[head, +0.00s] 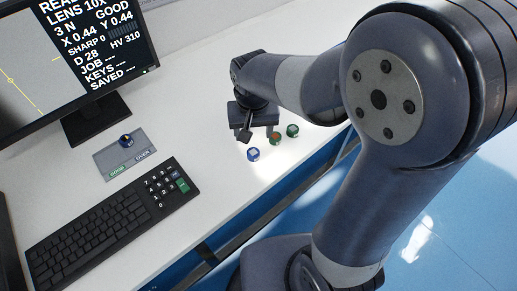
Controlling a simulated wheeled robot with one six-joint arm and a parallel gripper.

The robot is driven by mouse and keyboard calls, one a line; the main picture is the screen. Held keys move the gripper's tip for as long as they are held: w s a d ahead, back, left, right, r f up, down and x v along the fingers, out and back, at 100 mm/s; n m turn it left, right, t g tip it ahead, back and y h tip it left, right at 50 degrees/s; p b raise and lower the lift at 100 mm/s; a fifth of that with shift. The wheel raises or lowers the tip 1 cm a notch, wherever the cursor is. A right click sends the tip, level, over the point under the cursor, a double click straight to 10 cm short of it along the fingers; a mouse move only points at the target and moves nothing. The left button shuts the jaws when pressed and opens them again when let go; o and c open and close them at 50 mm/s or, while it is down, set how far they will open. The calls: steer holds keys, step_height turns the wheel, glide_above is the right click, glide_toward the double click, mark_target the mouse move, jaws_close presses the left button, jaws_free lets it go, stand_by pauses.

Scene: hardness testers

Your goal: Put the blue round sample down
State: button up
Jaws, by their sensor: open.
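A small blue round sample (253,154) with a pale top stands on the white bench, just below my gripper in the picture. My gripper (256,138) is open, its fingers pointing down close to the samples. I see nothing between the fingers, though the view is small. I cannot tell which blue piece the task means.
Two green round samples, one with a reddish top (275,138) and one further right (292,130), stand beside my gripper near the bench edge. A black keyboard (95,240) lies front left. A monitor (65,65) stands behind the plate. Bench between plate and gripper is clear.

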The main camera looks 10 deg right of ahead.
mark_target(253, 152)
steer(key=f, duration=0.4)
steer(key=shift+w, duration=0.25)
steer(key=shift+w+f, duration=0.1)
steer(key=shift+f, duration=2.6)
steer(key=shift+c, duration=0.4)
steer(key=c, duration=1.1)
